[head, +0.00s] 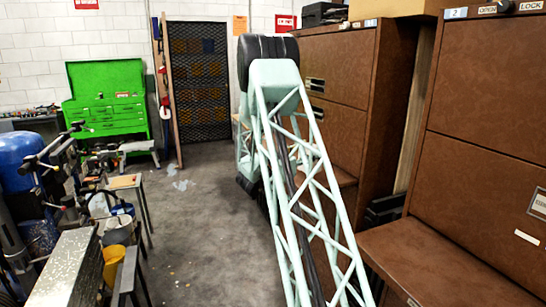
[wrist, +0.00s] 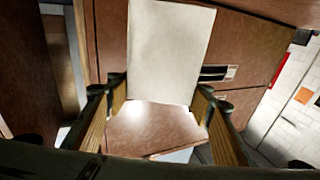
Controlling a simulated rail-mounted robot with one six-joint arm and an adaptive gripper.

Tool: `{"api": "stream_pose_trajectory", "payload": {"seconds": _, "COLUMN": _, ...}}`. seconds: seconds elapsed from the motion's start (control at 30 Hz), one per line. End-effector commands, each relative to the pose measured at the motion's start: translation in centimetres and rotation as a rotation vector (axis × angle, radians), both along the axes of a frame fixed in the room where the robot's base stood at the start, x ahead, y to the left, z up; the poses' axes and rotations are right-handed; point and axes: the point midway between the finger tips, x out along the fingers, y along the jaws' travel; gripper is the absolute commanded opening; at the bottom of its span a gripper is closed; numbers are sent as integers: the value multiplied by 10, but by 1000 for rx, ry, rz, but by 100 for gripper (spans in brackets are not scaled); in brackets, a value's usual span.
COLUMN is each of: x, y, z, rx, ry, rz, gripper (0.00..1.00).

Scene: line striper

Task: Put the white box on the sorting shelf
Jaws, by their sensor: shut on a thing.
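In the wrist view, the white box (wrist: 170,50) is held between the two fingers of my gripper (wrist: 160,92), which is shut on its sides. The box extends up to the top edge of the picture. Beyond it is a brown cabinet front with a dark handle, and a brown flat surface (wrist: 155,130) shows below the box. I cannot tell which surface is the sorting shelf. In the head view, my pale green lattice arm stretches away beside the brown cabinets (head: 335,65); my gripper and the box are not visible there.
Another brown cabinet (head: 480,190) with a projecting ledge (head: 425,260) stands close on the right. A green tool chest (head: 107,98) and a dark mesh door (head: 198,85) are at the back. Workshop equipment crowds the left. The grey floor (head: 210,230) between is mostly clear.

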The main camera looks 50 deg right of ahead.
Motion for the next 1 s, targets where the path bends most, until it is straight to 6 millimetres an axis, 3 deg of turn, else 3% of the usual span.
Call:
{"api": "stream_pose_trajectory", "payload": {"seconds": 0.17, "x": -8, "y": -4, "z": -1, "rx": -1, "ry": 0, "rz": -20, "gripper": 12}}
{"api": "stream_pose_trajectory", "payload": {"seconds": 0.57, "x": -6, "y": -5, "z": -1, "rx": -2, "ry": -1, "rz": -20, "gripper": 12}}
{"api": "stream_pose_trajectory", "payload": {"seconds": 0.77, "x": 4, "y": -17, "z": -3, "rx": -3, "ry": -1, "rz": -20, "gripper": 12}}
{"api": "stream_pose_trajectory", "payload": {"seconds": 1.0, "x": 28, "y": -45, "z": -7, "rx": -3, "ry": -3, "rz": -20, "gripper": 12}}
